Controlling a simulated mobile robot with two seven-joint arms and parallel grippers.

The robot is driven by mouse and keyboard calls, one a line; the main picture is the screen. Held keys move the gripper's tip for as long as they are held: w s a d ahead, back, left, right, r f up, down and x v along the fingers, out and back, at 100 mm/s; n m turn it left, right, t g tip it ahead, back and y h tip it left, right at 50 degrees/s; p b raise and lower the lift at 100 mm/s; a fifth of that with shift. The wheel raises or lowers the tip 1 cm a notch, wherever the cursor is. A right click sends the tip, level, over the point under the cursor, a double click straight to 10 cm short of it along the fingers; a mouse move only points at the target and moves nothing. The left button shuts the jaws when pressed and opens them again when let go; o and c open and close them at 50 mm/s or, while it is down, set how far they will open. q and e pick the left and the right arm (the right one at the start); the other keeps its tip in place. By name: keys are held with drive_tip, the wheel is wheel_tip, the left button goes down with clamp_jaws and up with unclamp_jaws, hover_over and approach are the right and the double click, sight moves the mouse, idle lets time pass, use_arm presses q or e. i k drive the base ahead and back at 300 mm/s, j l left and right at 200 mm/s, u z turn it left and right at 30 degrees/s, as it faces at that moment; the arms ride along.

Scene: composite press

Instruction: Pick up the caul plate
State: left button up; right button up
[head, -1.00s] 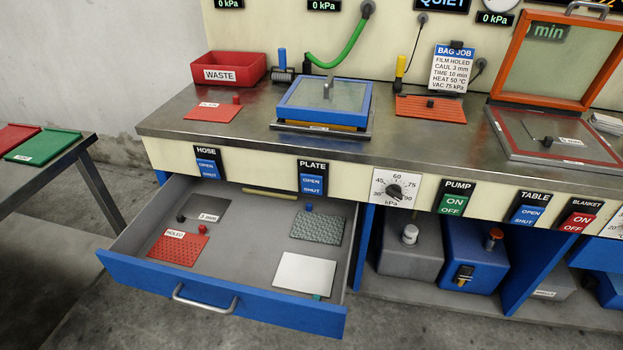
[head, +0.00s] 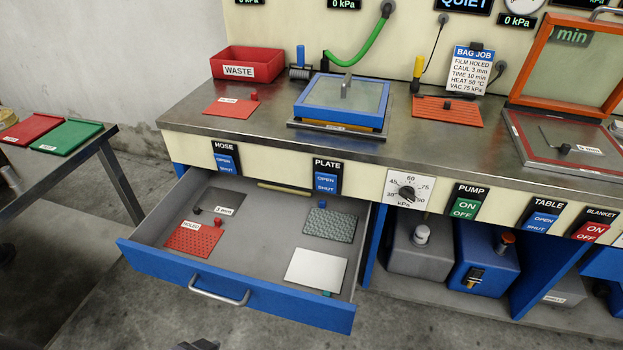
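A dark grey caul plate (head: 221,200) with a black knob and a "3 mm" label lies flat at the back left of the open drawer (head: 325,312). Behind a red perforated "HOLED" sheet (head: 192,240), it is uncovered. Another plate (head: 572,140) with a black knob and a label hard to read lies on the orange-framed press at the right. The card (head: 472,70) reads "CAUL 3 mm". Neither gripper can be made out; a small dark piece at the bottom edge may be part of my arm.
The drawer also holds a green-grey textured sheet (head: 330,223) and a white sheet (head: 316,267); its middle is bare. The worktop (head: 215,130) overhangs the drawer's back. A side table (head: 75,165) with red and green trays stands at the left.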

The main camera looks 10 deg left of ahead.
sight(566, 141)
drive_tip(key=u, duration=1.1)
drive_tip(key=z, duration=2.15)
drive_tip(key=i+l, duration=0.55)
drive_tip(key=l, duration=0.15)
drive_tip(key=k+z, duration=0.05)
